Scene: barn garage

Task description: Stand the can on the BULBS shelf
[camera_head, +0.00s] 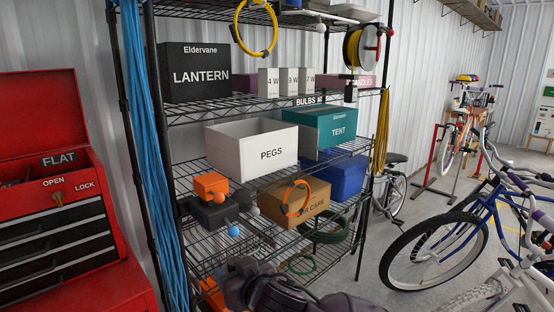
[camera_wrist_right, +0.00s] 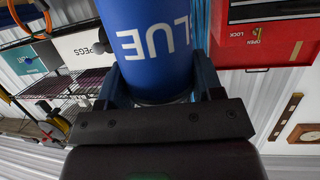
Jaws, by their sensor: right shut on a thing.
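A blue can (camera_wrist_right: 150,45) with white lettering fills the middle of the right wrist view, its lettering upside down. My right gripper (camera_wrist_right: 157,80) is shut on it, with a finger on each side. In the head view a dark part of my arm shows at the bottom, and the can does not show there. The BULBS shelf (camera_head: 307,100) is a black wire shelf with its label on the front edge. Small white bulb boxes (camera_head: 286,82) stand on it, right of the black LANTERN box (camera_head: 195,73). My left gripper is not in view.
The shelf below holds a white PEGS box (camera_head: 251,147) and a teal TENT box (camera_head: 322,126). A black upright with blue cords (camera_head: 148,150) bounds the rack on the left. A red tool chest (camera_head: 50,190) stands left, bicycles (camera_head: 440,245) right. A yellow coil (camera_head: 255,30) hangs above.

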